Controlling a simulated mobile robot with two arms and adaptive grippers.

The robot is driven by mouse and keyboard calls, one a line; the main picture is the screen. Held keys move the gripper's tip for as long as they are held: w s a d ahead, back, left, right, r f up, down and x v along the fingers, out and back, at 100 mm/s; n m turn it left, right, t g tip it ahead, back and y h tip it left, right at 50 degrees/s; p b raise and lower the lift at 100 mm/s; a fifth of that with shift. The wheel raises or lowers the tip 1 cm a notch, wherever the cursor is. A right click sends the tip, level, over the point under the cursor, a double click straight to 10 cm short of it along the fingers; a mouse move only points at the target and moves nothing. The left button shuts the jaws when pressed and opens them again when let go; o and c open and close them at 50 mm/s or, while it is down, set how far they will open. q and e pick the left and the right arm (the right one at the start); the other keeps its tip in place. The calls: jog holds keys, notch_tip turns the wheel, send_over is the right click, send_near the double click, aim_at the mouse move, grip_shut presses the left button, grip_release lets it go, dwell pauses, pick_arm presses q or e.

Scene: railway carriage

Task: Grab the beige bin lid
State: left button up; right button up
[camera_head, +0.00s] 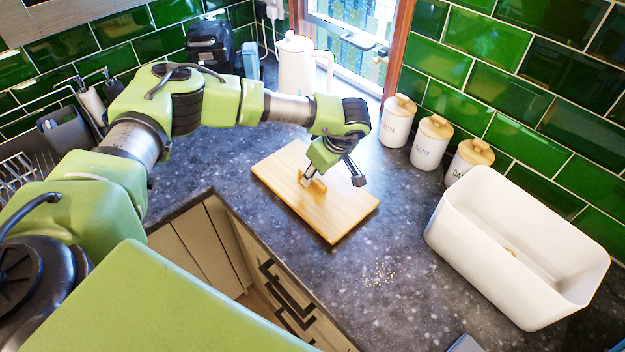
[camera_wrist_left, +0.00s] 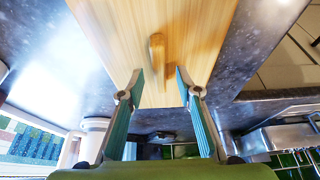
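The beige bin lid (camera_head: 335,215) is a flat wooden board with a small raised handle (camera_head: 313,184), lying on the dark worktop in the head view. In the left wrist view the lid (camera_wrist_left: 110,30) fills the upper middle, and its handle (camera_wrist_left: 157,50) stands just beyond the gap between the fingertips. My left gripper (camera_head: 333,180) is over the lid, pointing down, with its fingers spread and nothing between them. Both open fingers also show in the wrist view (camera_wrist_left: 158,78). Whether a fingertip touches the lid cannot be told. My right gripper is not in view.
An open white bin (camera_head: 470,245) stands to the right of the lid. Several white canisters with wooden tops (camera_head: 430,143) line the tiled wall. A white kettle (camera_head: 295,70) is behind my left arm. The worktop (camera_head: 385,225) is clear between lid and bin.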

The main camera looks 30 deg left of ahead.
pick_arm(q)
jog(key=shift+w+a+f, duration=0.1)
jog(key=shift+a+f, duration=0.15)
jog(key=shift+f, duration=0.45)
jog(key=shift+f, duration=0.25)
jog(key=shift+c, duration=0.4)
grip_shut()
